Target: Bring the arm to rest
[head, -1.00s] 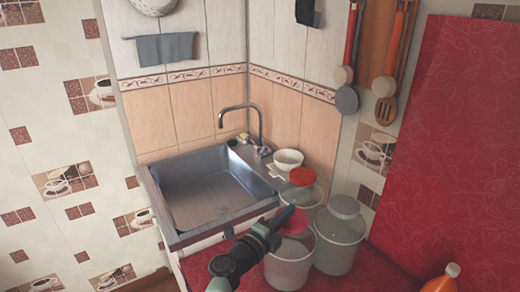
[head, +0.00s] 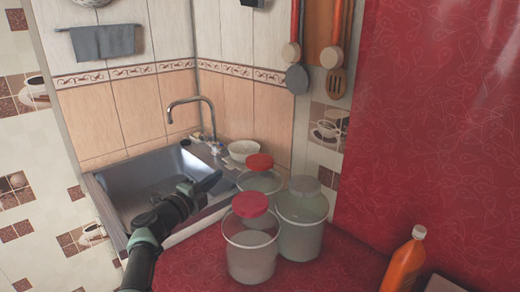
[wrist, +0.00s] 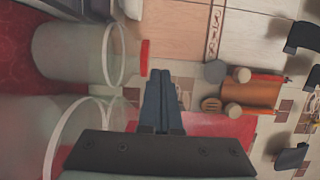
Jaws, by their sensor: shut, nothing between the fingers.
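My gripper (head: 209,182) is in the head view, raised in front of the sink's right front corner and left of the jars. In the wrist view my gripper (wrist: 164,84) has its two dark fingers together, with nothing between them. My arm comes up from the bottom left of the head view and is held clear of the counter.
Clear jars with red lids (head: 250,204) and a grey-lidded jar (head: 302,208) stand on the red counter (head: 330,262). A steel sink (head: 118,182) with a tap and a white bowl (head: 243,150) lie behind. An orange bottle (head: 402,266) stands at right.

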